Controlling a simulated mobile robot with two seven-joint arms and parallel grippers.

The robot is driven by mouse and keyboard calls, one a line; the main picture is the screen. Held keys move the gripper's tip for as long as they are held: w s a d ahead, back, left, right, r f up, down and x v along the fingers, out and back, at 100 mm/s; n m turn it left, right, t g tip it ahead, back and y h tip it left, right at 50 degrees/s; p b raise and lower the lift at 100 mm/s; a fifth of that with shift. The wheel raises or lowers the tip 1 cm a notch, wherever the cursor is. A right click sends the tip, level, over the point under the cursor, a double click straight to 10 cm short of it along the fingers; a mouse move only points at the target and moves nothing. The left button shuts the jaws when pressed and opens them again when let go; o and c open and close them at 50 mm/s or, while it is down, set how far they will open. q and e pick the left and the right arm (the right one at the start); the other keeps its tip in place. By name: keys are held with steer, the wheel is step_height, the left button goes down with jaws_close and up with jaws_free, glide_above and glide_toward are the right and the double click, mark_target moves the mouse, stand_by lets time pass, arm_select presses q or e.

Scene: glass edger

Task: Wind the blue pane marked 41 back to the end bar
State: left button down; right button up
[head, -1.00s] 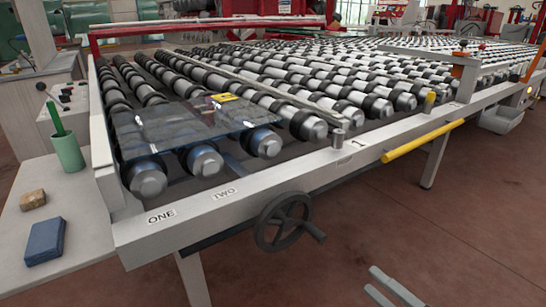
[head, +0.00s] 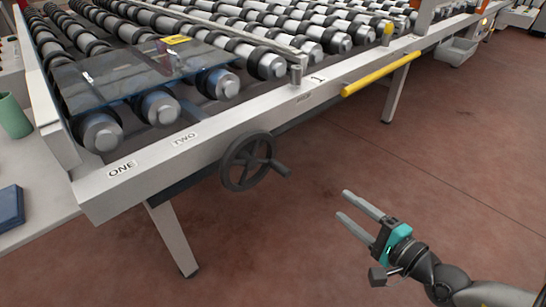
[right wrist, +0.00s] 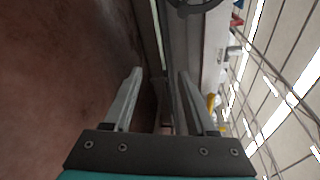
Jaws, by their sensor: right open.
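The blue glass pane (head: 125,80) lies flat on the rollers at the near left end of the conveyor, with a yellow label (head: 176,40) at its far right corner. I cannot read the marking. The dark handwheel (head: 247,162) with a side handle (head: 279,168) is mounted on the front frame rail. It also shows partly at the top of the right wrist view (right wrist: 198,6). My right gripper (head: 357,207) is open and empty, to the right of and below the handwheel, apart from it. My left gripper is not in view.
Labels ONE (head: 121,168) and TWO (head: 184,139) mark the front rail (head: 215,127). A metal post (head: 296,75) stands on the rail, and a yellow bar (head: 381,74) sticks out along its front. A table leg (head: 172,238) stands below. The floor around my gripper is clear.

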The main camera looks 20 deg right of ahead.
step_height(320, 180, down, 2)
steer(key=d+f+m+g+h, duration=0.1)
steer(key=m, duration=0.5)
steer(key=m+t+y+p, duration=0.2)
steer(key=m+y, duration=0.2)
steer(key=m, duration=0.7)
glide_toward(271, 163)
steer(key=x, duration=0.5)
steer(key=shift+w+d+f, duration=0.25)
steer(key=shift+w+f, duration=0.1)
steer(key=shift+w, duration=0.2)
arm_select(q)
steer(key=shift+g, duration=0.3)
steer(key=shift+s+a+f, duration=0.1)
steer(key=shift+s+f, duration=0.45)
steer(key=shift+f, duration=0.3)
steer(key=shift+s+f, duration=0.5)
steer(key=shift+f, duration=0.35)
arm_select(e)
steer(key=shift+w+a, duration=0.3)
steer(key=shift+w, duration=0.4)
steer(key=shift+c, duration=0.4)
jaws_close()
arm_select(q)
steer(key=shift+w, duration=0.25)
